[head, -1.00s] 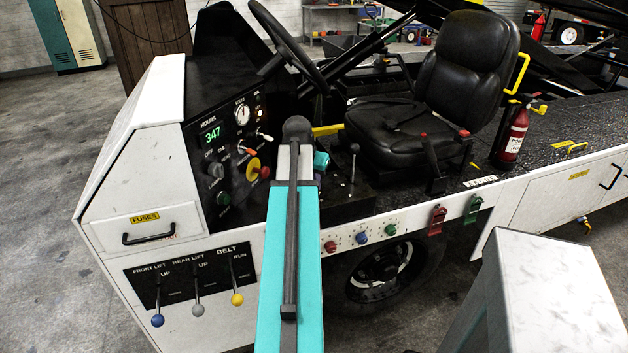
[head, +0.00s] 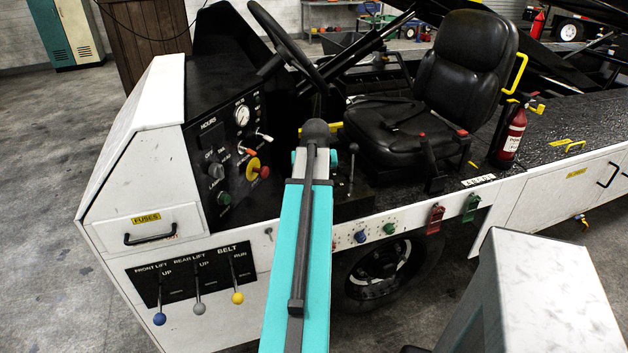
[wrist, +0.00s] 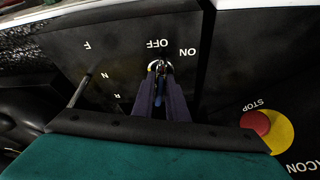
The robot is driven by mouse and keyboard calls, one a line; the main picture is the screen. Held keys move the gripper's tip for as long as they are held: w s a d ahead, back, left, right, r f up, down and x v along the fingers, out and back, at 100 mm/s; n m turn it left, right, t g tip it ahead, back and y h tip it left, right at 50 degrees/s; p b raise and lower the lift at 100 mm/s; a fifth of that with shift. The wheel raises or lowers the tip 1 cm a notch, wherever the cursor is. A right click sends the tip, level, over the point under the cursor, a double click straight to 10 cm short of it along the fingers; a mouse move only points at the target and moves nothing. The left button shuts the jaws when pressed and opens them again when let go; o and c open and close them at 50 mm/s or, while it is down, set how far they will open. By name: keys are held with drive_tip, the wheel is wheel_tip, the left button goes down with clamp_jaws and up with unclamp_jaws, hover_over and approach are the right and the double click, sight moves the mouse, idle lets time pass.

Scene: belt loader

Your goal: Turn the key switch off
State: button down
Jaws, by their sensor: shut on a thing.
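The key switch (wrist: 160,66) shows in the wrist view as a small round metal fitting on the black panel, close to the OFF label, with ON to its right. My gripper (wrist: 161,92) has its two dark fingers around the blue key (wrist: 158,104) and is shut on it. The fingers partly cover the key, so its exact angle is hard to read. In the head view, my arm hides the gripper and the switch. The hours display (head: 212,138) on the dashboard is dark.
A red stop button on a yellow plate (wrist: 278,128) is right of my fingers in the wrist view. A lever (wrist: 80,90) beside the letters F, N and R is to their left. The steering wheel (head: 290,45) and black seat (head: 420,115) stand beyond my arm.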

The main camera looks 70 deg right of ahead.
drive_tip(key=shift+a+f+n+t+y, duration=0.15)
drive_tip(key=shift+n+t+y, duration=0.2)
drive_tip(key=shift+n, duration=1.25)
drive_tip(key=c, duration=1.8)
unclamp_jaws()
drive_tip(key=shift+o, duration=0.3)
drive_tip(key=shift+s+r, duration=0.1)
drive_tip(key=shift+r, duration=0.15)
drive_tip(key=b+v, duration=0.1)
drive_tip(key=v, duration=1.2)
drive_tip(key=shift+s+r, duration=0.2)
drive_tip(key=shift+s, duration=0.05)
